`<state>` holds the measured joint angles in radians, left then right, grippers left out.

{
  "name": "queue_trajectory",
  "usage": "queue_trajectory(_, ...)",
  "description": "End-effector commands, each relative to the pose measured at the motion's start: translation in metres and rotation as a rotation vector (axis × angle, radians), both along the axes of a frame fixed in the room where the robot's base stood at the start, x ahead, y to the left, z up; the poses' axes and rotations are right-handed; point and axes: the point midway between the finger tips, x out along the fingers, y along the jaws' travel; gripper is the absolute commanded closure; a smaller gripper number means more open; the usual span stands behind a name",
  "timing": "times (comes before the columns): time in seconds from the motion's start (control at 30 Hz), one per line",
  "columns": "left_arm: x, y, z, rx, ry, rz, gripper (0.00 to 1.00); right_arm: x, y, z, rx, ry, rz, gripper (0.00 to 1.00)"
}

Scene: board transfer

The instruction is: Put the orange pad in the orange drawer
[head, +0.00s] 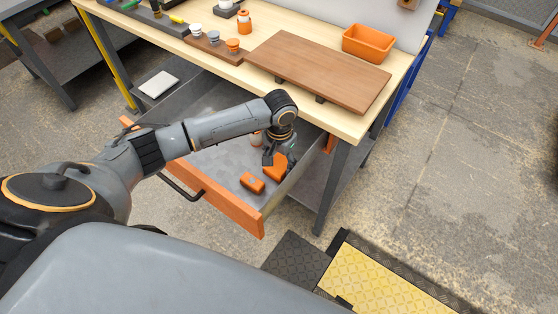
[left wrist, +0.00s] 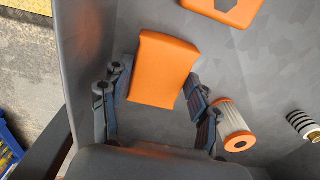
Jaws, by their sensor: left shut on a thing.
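The orange drawer (head: 235,207) is pulled out under the workbench, with its grey inside open to view. My left gripper (head: 272,158) points down inside the drawer, near its right side. It is shut on the orange pad (head: 278,169), a plain curved block. In the left wrist view the pad (left wrist: 160,72) sits between the two fingers (left wrist: 155,95), over the grey drawer bottom. I cannot tell whether the pad touches the bottom. My right gripper is not in view.
An orange block with a dark mark (head: 252,182) lies in the drawer, beside the pad. A white cartridge with orange ends (left wrist: 232,125) and a striped piece (left wrist: 303,125) are also there. Above, the bench holds a brown board (head: 320,70) and an orange bin (head: 368,43).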

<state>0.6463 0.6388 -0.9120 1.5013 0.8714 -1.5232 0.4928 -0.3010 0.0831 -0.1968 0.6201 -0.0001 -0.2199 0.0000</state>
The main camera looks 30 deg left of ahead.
Motion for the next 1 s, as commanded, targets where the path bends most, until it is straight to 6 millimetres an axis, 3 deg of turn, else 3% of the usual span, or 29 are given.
queue_trajectory(0.07, 0.0, 0.0, -0.003, 0.0, 0.001, 0.001, 0.69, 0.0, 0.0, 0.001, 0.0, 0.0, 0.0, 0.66)
queue_trajectory(0.1, 0.0, 0.0, -0.002, 0.0, 0.001, 0.001, 0.34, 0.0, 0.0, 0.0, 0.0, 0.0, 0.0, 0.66)
queue_trajectory(0.13, 0.0, 0.0, -0.002, 0.0, 0.001, 0.001, 0.3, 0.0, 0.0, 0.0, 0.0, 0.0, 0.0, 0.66)
queue_trajectory(0.43, 0.0, 0.0, -0.002, 0.0, 0.0, 0.0, 0.3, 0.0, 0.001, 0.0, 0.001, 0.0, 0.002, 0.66)
queue_trajectory(0.57, 0.0, 0.0, 0.007, 0.0, -0.001, 0.0, 0.3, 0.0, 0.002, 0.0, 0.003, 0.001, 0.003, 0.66)
queue_trajectory(1.0, 0.001, -0.001, 0.095, 0.0, -0.002, 0.0, 0.3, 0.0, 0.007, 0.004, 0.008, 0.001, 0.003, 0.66)
